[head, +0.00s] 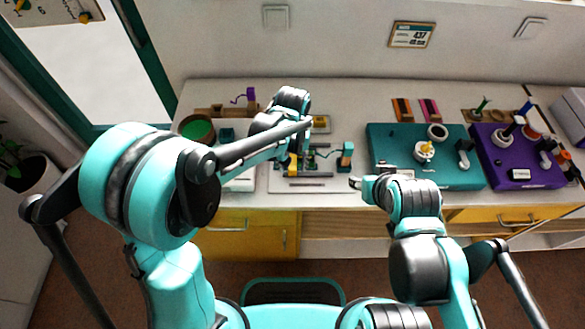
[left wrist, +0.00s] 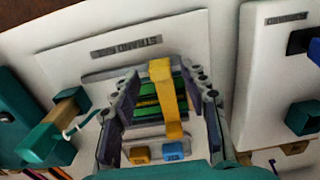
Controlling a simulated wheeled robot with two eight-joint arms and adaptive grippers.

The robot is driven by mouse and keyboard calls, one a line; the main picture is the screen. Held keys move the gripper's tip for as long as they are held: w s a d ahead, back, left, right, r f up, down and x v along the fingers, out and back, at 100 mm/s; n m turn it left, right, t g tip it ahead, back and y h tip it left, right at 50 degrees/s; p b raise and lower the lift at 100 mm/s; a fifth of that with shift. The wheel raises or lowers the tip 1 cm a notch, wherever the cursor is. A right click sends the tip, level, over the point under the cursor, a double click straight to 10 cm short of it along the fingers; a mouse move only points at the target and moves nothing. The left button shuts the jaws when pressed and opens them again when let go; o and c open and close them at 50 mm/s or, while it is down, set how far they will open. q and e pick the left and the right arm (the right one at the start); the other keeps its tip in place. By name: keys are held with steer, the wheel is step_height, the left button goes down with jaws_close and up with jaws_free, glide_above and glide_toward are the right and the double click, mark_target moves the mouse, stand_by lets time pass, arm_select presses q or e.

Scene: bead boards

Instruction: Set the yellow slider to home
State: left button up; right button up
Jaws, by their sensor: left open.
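The yellow slider (left wrist: 163,92) stands up as a tall yellow bar over a dark track with green stripes (left wrist: 146,106) in the left wrist view. In the head view a small yellow part (head: 292,165) shows just below my left wrist. My left gripper (left wrist: 167,105) is open, with one dark finger on each side of the yellow slider. I cannot tell whether either finger touches it. The slider's board (left wrist: 185,38) is pale, with a grey label plate. My right gripper (head: 358,183) hangs near the table's front edge, away from the slider; its jaws are too small to judge.
Orange (left wrist: 140,154) and blue (left wrist: 173,150) blocks sit close to the track. A teal-ended post (head: 346,157) with a wire stands right of the slider. A teal box (head: 390,165) and a purple box (head: 512,170) carry knobs and levers farther right.

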arm_select(q)
steer(key=shift+f, duration=0.7)
jaws_close()
steer(key=d, duration=1)
steer(key=shift+d, duration=0.15)
jaws_free()
steer(key=shift+d, duration=0.15)
